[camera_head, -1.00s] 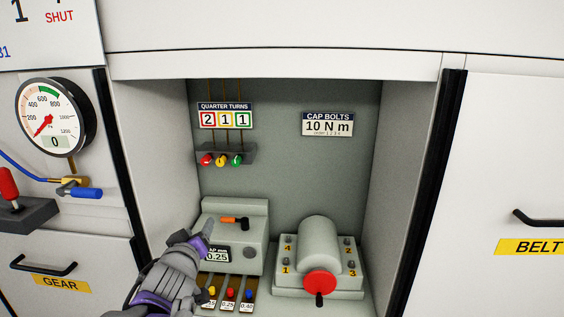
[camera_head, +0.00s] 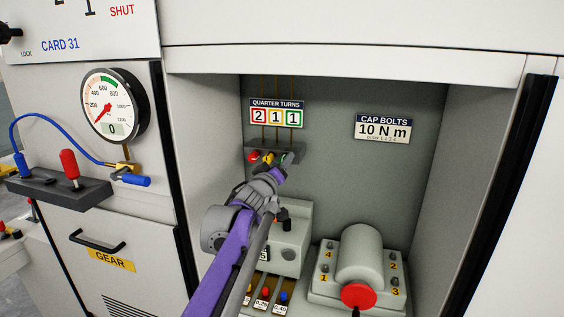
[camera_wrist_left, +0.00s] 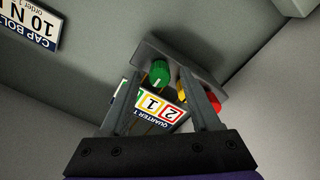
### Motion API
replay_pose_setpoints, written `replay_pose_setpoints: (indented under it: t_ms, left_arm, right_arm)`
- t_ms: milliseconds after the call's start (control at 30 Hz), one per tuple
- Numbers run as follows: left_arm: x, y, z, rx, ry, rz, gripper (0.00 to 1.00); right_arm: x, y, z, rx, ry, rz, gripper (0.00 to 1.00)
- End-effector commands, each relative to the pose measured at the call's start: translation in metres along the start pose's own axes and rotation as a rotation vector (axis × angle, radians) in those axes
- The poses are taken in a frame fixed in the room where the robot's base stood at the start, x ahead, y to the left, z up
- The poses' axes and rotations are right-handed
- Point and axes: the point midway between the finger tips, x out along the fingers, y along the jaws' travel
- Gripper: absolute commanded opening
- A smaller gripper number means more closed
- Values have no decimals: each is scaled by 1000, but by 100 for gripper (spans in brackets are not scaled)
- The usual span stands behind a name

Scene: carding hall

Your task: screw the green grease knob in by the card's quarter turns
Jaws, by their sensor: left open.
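The green grease knob (camera_head: 284,157) is at the right end of a grey block (camera_head: 295,150) on the recess's back wall, beside the yellow knob (camera_head: 267,158) and red knob (camera_head: 254,157). My left gripper (camera_head: 278,176) is just below and in front of it, partly covering the row. In the upside-down left wrist view, the green knob (camera_wrist_left: 160,73) appears between the fingertips of my open, empty left gripper (camera_wrist_left: 158,77); contact cannot be told. The quarter turns card (camera_head: 277,112) reads 2 in red, 1 in yellow, 1 in green. My right gripper is out of view.
A grey box (camera_head: 293,238) stands below, partly behind my left arm. Right of it is a grey housing with a red-ended cylinder (camera_head: 358,295) and numbered bolts. The recess's right wall (camera_head: 455,180) and the cap bolts sign (camera_head: 382,128) bound clear space.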

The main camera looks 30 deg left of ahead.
Motion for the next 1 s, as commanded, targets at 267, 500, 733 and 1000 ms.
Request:
replay_pose_setpoints:
  t_ms: [267,500,733,1000]
  left_arm:
    - [11,0,0,1,0,0,63]
    - [11,0,1,1,0,0,49]
    - [11,0,0,1,0,0,7]
    - [11,0,0,3,0,0,0]
  right_arm:
    - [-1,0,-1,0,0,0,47]
    - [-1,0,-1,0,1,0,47]
    - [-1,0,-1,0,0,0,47]
    - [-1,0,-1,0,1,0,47]
